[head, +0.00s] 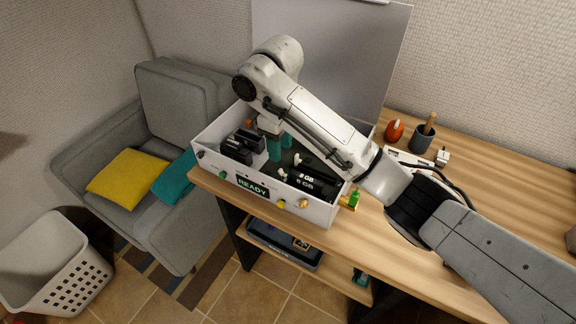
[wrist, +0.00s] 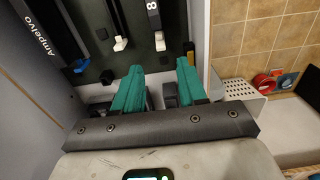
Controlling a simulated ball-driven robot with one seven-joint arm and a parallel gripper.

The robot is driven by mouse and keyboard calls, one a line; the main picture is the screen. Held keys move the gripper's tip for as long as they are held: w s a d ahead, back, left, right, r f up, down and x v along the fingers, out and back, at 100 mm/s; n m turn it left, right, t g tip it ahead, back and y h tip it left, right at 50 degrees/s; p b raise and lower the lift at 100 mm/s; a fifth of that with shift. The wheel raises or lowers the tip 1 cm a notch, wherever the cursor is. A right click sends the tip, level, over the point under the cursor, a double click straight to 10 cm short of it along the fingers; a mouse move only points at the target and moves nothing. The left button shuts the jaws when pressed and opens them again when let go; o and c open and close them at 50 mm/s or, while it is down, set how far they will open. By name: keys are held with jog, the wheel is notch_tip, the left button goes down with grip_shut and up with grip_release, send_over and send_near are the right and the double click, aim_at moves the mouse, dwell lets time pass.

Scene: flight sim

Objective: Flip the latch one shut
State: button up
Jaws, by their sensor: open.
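The open white case (head: 325,214) with a READY display stands on the wooden desk. Inside are black memory modules (head: 305,177) marked 8 GB, with small white latches (head: 297,159) at their ends. In the wrist view one white latch (wrist: 160,41) lies just beyond the gap between my fingertips, another white latch (wrist: 120,44) to its left, and a blue latch (wrist: 80,66) further left. I cannot tell which is latch one. My gripper (wrist: 160,68) is open with green fingers apart and nothing between them. It is inside the case; it also shows in the head view (head: 278,146).
A black block (head: 237,147) sits in the case's left part. The case walls stand close around my gripper. A red-orange object (head: 394,131) and a dark cup (head: 422,138) are at the desk's back. The desk's right side is mostly clear.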

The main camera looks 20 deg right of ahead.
aim_at(280, 170)
notch_tip(280, 170, down, 5)
jog(key=shift+f+b, duration=0.1)
jog(key=shift+b, duration=0.7)
jog(key=shift+f, duration=1.3)
grip_shut()
